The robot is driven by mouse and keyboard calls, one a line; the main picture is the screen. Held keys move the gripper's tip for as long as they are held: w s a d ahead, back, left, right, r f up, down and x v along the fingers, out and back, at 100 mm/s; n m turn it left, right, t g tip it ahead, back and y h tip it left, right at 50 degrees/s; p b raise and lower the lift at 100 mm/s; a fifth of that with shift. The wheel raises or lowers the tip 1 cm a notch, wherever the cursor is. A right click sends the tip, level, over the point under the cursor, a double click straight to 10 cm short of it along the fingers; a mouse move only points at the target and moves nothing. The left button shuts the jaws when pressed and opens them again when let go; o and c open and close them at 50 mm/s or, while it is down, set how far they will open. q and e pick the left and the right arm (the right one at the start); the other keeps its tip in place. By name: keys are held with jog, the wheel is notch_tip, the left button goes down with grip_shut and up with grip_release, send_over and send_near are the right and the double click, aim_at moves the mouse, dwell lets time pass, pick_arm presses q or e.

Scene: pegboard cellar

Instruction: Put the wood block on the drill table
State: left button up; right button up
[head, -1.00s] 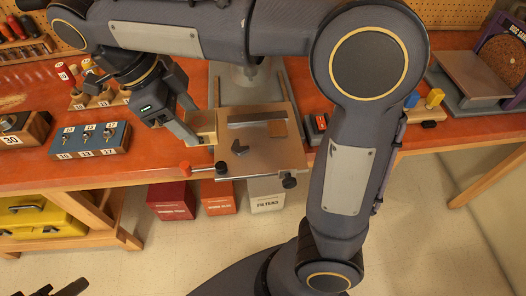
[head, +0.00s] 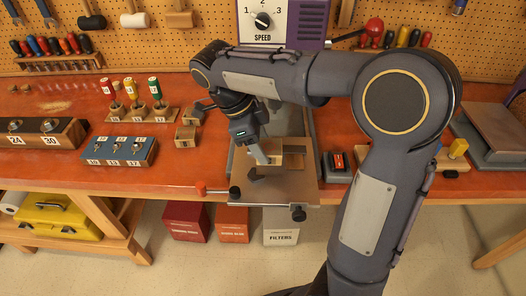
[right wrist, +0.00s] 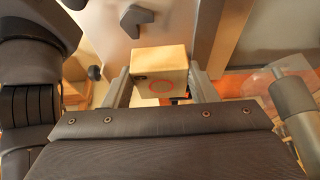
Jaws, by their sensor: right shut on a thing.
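The wood block (right wrist: 160,68) is pale, with a red ring drawn on its near face, and sits between the two fingers of my right gripper in the right wrist view. In the head view my right gripper (head: 266,158) is shut on it over the metal drill table (head: 278,192), close to the table's middle. The fingers partly hide the block (head: 273,160) there. I cannot tell whether it touches the table. A dark clamp piece (right wrist: 137,18) lies on the table ahead of the block. My left gripper is not in view.
A red-tipped handle (head: 202,188) juts out left of the drill table. A blue socket tray (head: 118,152) and small wooden holders (head: 187,138) stand to the left on the orange bench. A small red-and-black box (head: 338,162) stands close on the right.

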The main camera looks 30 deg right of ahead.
jog(key=shift+w+d+f, duration=0.25)
jog(key=shift+d+f, duration=0.15)
jog(key=shift+f, duration=0.15)
jog(key=shift+w+d+f, duration=0.1)
jog(key=shift+f, duration=1.55)
jog(key=shift+f, duration=0.15)
jog(key=o, duration=1)
jog(key=shift+o, duration=0.2)
jog(key=shift+r, duration=0.25)
jog(key=v, duration=1.2)
